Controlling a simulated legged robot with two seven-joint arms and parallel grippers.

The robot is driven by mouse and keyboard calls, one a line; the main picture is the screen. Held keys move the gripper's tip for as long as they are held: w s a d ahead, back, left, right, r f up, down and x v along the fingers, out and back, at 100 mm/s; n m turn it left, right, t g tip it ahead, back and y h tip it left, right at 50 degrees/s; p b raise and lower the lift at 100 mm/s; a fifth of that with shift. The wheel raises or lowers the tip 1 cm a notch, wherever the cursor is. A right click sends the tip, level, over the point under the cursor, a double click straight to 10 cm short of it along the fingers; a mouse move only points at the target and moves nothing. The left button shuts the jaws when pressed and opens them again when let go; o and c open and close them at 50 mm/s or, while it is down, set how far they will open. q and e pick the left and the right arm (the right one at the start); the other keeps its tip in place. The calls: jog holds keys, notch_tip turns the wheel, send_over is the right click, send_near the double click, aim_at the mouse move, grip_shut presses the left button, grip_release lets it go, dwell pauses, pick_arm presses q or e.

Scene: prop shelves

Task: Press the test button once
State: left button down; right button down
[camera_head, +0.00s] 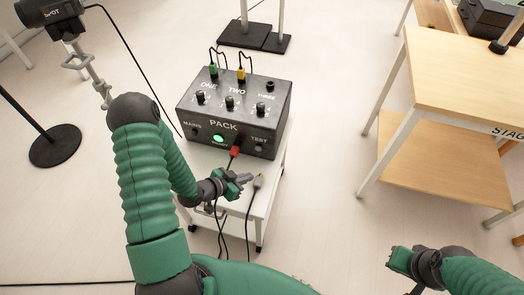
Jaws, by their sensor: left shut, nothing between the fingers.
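The dark grey pack (223,140) stands on a small white cart in the middle of the head view. Its front face carries a lit green light (218,139), a red plug (235,151) with a cable, and a round grey test button (258,148) at the right under the word TEST. My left gripper (246,179) is shut and empty, in front of and below the pack's front face, apart from the button. My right gripper (394,261) is at the lower right, far from the pack; its fingers are too unclear to tell their state.
The white cart (264,208) bears the pack, with a loose grey plug (257,181) and cables at its front edge. A wooden table (460,80) stands at the right. A lamp (50,12) on a stand is at the upper left. The floor between cart and table is clear.

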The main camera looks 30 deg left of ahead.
aim_at(258, 149)
pick_arm(q)
jog(key=shift+w, duration=0.1)
jog(key=shift+w+a, duration=0.15)
jog(key=w, duration=0.2)
jog(key=w+a, duration=0.1)
jog(key=w, duration=0.3)
jog(key=shift+w+a+b, duration=0.3)
jog(key=shift+b, duration=0.05)
jog(key=shift+w+a, duration=0.2)
jog(key=shift+w, duration=0.55)
dwell(1.0)
jog(key=shift+w, duration=0.35)
jog(key=shift+a, duration=0.1)
